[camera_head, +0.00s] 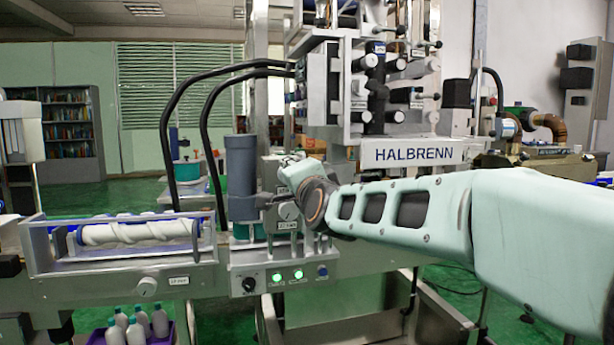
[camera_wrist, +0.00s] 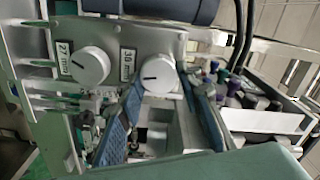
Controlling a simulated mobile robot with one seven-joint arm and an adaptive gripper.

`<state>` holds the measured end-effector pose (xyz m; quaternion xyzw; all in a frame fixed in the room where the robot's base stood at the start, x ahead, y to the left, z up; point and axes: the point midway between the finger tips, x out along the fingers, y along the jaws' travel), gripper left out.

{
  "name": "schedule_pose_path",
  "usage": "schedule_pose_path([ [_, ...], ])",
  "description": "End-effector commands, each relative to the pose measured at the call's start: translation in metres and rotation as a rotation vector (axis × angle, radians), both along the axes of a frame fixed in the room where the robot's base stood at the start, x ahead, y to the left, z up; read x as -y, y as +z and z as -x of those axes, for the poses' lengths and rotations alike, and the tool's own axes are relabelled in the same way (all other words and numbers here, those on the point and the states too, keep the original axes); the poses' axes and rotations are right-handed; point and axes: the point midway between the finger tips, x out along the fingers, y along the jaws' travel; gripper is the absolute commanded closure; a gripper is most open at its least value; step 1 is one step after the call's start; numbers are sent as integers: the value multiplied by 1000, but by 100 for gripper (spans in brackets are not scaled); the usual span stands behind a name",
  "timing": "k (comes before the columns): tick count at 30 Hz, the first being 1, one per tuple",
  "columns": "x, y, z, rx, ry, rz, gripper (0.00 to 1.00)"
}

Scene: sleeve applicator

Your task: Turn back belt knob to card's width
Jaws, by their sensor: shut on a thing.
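My gripper (camera_wrist: 160,84) has its two blue-padded fingers on either side of a white round knob (camera_wrist: 158,75) on a grey panel. The fingertips are against this knob's sides, and its dark pointer line shows. A card (camera_wrist: 128,65) beside it bears a width in mm; its first digit is blurred. A second white knob (camera_wrist: 90,65) sits to the left with a card (camera_wrist: 64,58) reading 27 mm. The gripped knob is largely hidden there by my gripper (camera_head: 288,164).
A dark cylinder (camera_head: 240,178) stands close beside my gripper. Several bottles (camera_head: 137,325) stand in a purple crate.

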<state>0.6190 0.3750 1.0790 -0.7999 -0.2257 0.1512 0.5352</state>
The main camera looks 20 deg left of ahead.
Motion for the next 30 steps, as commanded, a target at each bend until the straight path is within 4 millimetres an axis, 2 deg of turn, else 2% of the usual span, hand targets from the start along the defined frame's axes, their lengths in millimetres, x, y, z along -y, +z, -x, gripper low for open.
schedule_pose_path([
  [30, -3, 4, 2, 506, 0, 822, 92],
])
